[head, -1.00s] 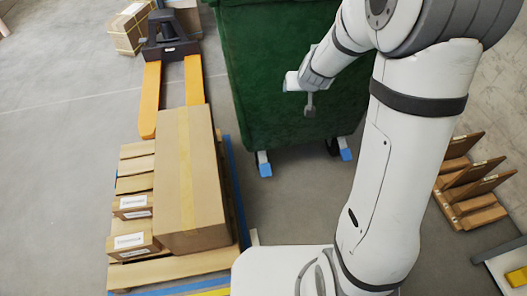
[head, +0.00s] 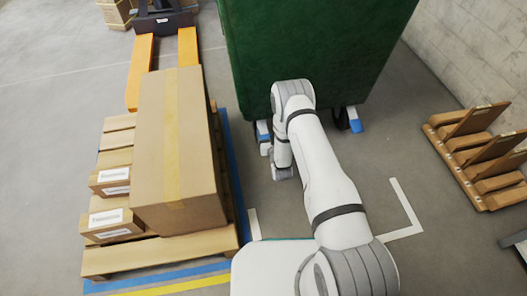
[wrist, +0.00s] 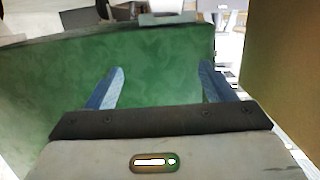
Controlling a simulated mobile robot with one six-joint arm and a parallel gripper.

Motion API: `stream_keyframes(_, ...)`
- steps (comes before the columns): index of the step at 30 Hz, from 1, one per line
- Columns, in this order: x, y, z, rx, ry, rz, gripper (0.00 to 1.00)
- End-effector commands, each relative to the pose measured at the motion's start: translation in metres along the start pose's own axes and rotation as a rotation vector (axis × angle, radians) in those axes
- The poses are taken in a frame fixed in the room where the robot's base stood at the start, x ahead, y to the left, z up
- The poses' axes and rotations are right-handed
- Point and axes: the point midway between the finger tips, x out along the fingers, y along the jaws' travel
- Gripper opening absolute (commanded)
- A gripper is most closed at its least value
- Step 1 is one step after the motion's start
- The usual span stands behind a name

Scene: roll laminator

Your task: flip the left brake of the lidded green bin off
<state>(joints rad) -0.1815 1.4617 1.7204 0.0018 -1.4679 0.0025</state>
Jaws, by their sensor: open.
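The green bin (head: 312,45) stands at the top of the head view; its lid is out of frame. Its left brake (head: 262,128), a small pale-blue pedal at the front left caster, is partly hidden by my gripper. The right brake (head: 356,125) is blue and stays clear of my arm. My gripper (wrist: 160,80) is open and empty, low in front of the left caster. In the wrist view its two fingers stand apart before the green bin wall (wrist: 160,60). I cannot make out the brake between them, nor whether a finger touches it.
A pallet (head: 160,262) with a large carton (head: 180,150) and smaller boxes stands close to the left of my gripper. A pallet jack (head: 140,70) is behind it. A wooden rack (head: 480,165) stands at the right. The floor between bin and rack is clear.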

Motion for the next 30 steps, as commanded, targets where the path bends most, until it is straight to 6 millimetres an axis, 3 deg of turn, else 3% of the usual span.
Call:
stream_keyframes(1,-0.007,-0.003,0.038,-0.001,0.023,-0.005,0.76)
stream_keyframes(3,-0.018,-0.006,0.064,-0.003,0.062,-0.011,0.76)
stream_keyframes(9,-0.038,-0.011,0.103,-0.004,0.131,-0.020,0.76)
stream_keyframes(14,-0.034,-0.011,0.107,-0.005,0.148,-0.022,0.76)
stream_keyframes(24,0.019,-0.012,0.100,-0.004,0.148,-0.021,0.76)
stream_keyframes(30,0.033,-0.012,0.096,-0.003,0.144,-0.021,0.76)
